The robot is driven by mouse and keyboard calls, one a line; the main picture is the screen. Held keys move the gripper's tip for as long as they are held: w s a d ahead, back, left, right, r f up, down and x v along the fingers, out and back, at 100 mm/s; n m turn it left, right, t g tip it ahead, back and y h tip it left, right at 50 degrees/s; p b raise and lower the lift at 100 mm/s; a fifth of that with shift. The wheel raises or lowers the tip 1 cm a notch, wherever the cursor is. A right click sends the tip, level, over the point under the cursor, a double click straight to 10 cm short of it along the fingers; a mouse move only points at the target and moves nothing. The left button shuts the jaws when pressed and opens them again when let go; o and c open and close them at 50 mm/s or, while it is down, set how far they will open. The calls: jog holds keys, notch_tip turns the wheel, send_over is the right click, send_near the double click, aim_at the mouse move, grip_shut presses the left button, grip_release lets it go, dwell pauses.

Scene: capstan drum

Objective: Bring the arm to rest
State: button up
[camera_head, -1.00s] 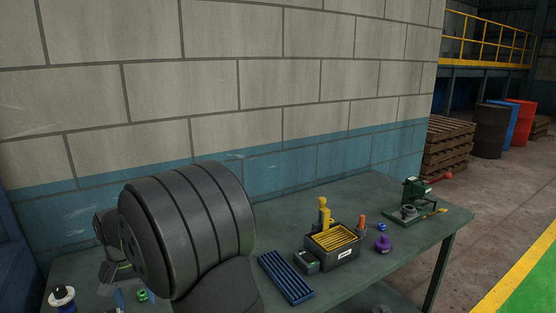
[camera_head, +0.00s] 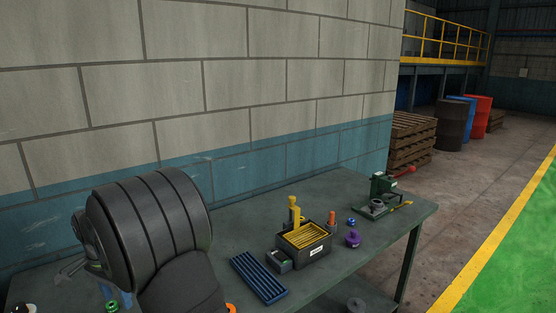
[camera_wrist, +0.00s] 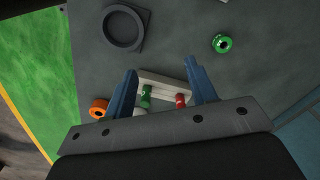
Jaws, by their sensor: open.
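My gripper (camera_wrist: 160,67) shows in the wrist view with its two blue fingers spread apart. It is open. A pale rack (camera_wrist: 161,84) with a green piece (camera_wrist: 146,95) and a red piece (camera_wrist: 180,99) shows between and beyond the fingers. I see no contact with it, but the height of the fingers above it is hard to tell. In the head view a large dark ribbed cylinder (camera_head: 150,225) fills the lower left and hides much of what lies behind it.
An orange ring (camera_wrist: 98,108), a green ring (camera_wrist: 222,43) and a dark round holder (camera_wrist: 123,27) lie around the gripper. On the bench (camera_head: 335,195) stand a box of yellow slats (camera_head: 305,245), a blue ribbed tray (camera_head: 259,277), a purple knob (camera_head: 352,239) and a green device (camera_head: 381,192).

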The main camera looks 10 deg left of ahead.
jog(key=shift+w+a+f+m, duration=0.2)
jog(key=shift+w+f+m, duration=0.5)
jog(key=shift+f+m, duration=0.6)
jog(key=shift+w+a+f+m, duration=0.25)
jog(key=shift+w+f+m, duration=0.55)
jog(key=shift+m, duration=1.05)
jog(key=shift+w+a+f+m, duration=0.2)
jog(key=shift+w+f+m, duration=0.45)
jog(key=shift+f+m, duration=0.65)
jog(key=shift+r+m, duration=0.25)
jog(key=o, duration=1.1)
jog(key=shift+c, duration=0.2)
jog(key=s+a+r+n+t+y, duration=0.1)
jog(key=s+a+r+n+y, duration=0.1)
jog(key=s+r+n, duration=1.05)
jog(key=s+a+r+n+y, duration=0.2)
jog(key=s+r+n, duration=0.7)
jog(key=s, duration=0.6)
jog(key=x, duration=0.9)
jog(key=shift+w+a+f, duration=0.25)
jog(key=shift+a+f, duration=0.05)
jog(key=shift+a, duration=0.05)
